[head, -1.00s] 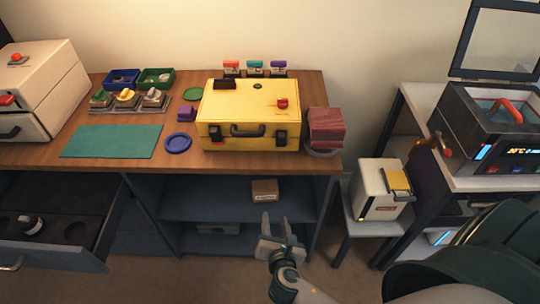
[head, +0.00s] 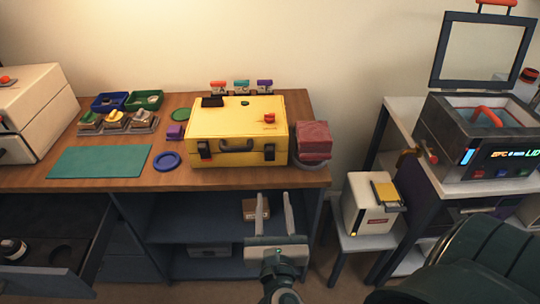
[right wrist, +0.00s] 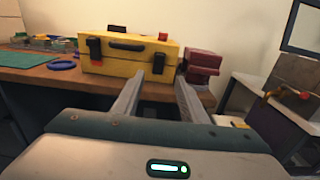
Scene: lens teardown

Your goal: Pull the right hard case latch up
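The yellow hard case (head: 236,125) stands closed on the wooden desk, its handle (head: 237,146) facing front. Its right latch (head: 269,152) is a dark clasp at the right of the front face; it also shows in the right wrist view (right wrist: 156,62). The left latch (head: 204,149) sits at the other end. Whether the latches are up or down is too small to tell. My right gripper (head: 275,214) is open and empty, fingers pointing toward the desk, below and in front of the case, apart from it. My left gripper is out of view.
A dark red block (head: 313,139) stands just right of the case. A blue ring (head: 166,160) and green mat (head: 100,161) lie left. An open drawer (head: 45,270) juts out at lower left. A white bin (head: 368,209) and an open-lidded machine (head: 485,135) stand right.

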